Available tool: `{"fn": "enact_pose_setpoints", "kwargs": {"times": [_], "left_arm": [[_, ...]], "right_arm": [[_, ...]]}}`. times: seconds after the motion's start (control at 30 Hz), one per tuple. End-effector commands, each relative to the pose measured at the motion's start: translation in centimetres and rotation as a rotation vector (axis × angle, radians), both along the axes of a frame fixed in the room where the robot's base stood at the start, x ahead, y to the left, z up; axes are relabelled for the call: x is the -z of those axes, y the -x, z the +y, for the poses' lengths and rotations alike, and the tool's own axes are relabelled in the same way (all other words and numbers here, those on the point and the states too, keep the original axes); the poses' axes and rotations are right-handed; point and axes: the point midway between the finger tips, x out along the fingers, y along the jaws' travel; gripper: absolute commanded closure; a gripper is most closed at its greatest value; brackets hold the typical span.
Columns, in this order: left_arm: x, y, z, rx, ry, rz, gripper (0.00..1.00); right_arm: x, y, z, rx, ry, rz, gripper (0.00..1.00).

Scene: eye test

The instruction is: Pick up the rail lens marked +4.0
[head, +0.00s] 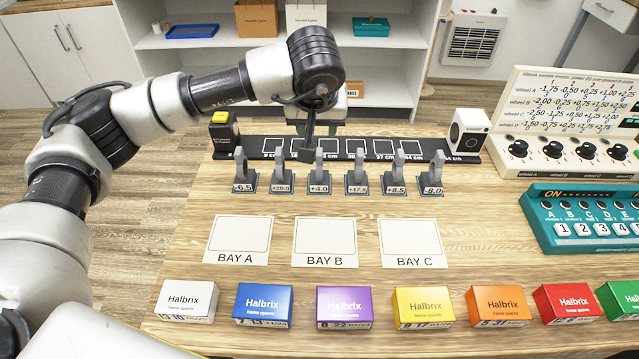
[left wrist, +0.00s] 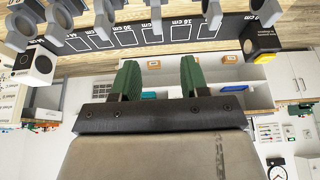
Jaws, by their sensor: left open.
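The rail lens marked +4.0 (head: 319,175) stands upright on a dark base, third from the left in a row of similar lenses in the head view. In the left wrist view, which is upside down, a grey lens (left wrist: 155,22) at the top edge, roughly in line with the gap between my fingers, matches its place; its label cannot be read there. My left gripper (head: 306,152) is above and just behind the row, near the +20.0 and +4.0 lenses. Its green fingers (left wrist: 158,72) are apart with nothing between them. My right gripper is not in view.
The +20.0 lens (head: 280,182) and the +17.5 lens (head: 356,182) stand close on either side. Behind runs a black rail (head: 420,152) with a white box (head: 467,132) at its right end. Bay cards (head: 325,261) and several Halbrix boxes (head: 344,307) lie nearer.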

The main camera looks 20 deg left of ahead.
Motion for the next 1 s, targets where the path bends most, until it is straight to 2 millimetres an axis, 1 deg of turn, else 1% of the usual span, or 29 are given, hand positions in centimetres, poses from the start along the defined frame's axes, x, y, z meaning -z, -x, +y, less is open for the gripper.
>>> {"fn": "enact_pose_setpoints", "kwargs": {"times": [0.03, 0.1, 0.23, 0.4, 0.5, 0.63, 0.73, 0.9, 1.0], "left_arm": [[1.1, 0.0, 0.0, 0.0, 0.0, 0.0, 0.55], [1.8, 0.0, 0.0, 0.0, 0.0, 0.0, 0.55], [2.9, -0.4, 0.1, -0.001, 0.001, 0.003, 0.55], [5.3, -1.4, 0.4, -0.001, 0.001, 0.004, 0.55], [6.4, -1.9, 0.5, -0.001, 0.0, 0.003, 0.55], [7.2, -2.3, 0.6, 0.0, 0.0, 0.001, 0.55], [8.2, -2.7, 0.6, -0.001, -0.001, 0.003, 0.55], [10.6, -3.7, 0.6, -0.001, 0.001, 0.003, 0.55], [11.5, -4.1, 0.8, 0.0, 0.0, 0.001, 0.55]], "right_arm": [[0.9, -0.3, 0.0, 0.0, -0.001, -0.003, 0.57], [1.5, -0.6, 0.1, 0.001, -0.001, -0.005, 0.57], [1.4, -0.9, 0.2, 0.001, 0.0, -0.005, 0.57], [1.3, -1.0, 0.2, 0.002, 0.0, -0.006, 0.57], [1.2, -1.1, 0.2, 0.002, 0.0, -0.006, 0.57], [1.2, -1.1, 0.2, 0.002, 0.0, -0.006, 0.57], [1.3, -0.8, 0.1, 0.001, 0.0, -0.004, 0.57], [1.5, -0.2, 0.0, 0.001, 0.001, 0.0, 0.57], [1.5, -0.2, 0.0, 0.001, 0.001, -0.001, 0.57]]}}
